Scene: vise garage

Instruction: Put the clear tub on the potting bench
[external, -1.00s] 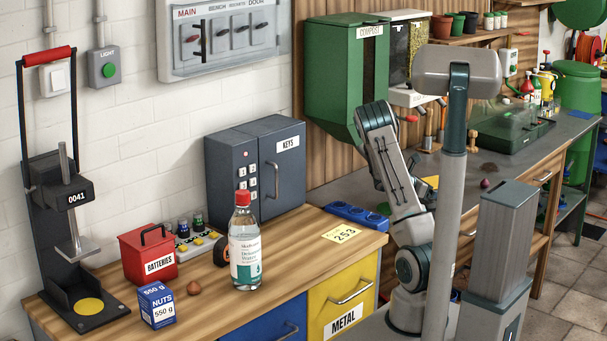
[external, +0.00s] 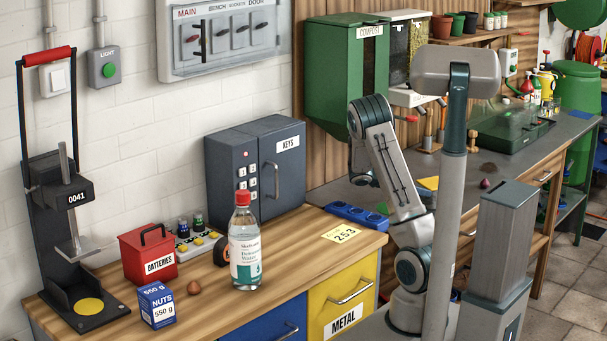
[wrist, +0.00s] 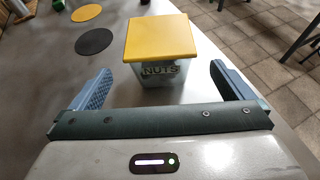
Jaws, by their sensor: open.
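A clear tub (wrist: 155,75) with a flat yellow lid (wrist: 160,36) and a NUTS label stands upright on a grey surface in the wrist view. My gripper (wrist: 160,69) is open, with one blue finger on each side of the tub's near end. Gaps show between both fingers and the tub, and most of the tub lies beyond the fingertips. In the external view my arm hides much of this area; a yellow patch (external: 429,183) shows behind it, and I cannot tell whether it is the lid. The grey-topped bench (external: 480,170) runs along the wall there.
A black disc (wrist: 94,41) and a yellow disc (wrist: 86,12) lie on the surface left of the tub. Paved floor (wrist: 270,45) shows past the edge on the right. A green compost bin (external: 345,75) hangs above the bench. A wooden bench (external: 215,300) holds a bottle (external: 245,250).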

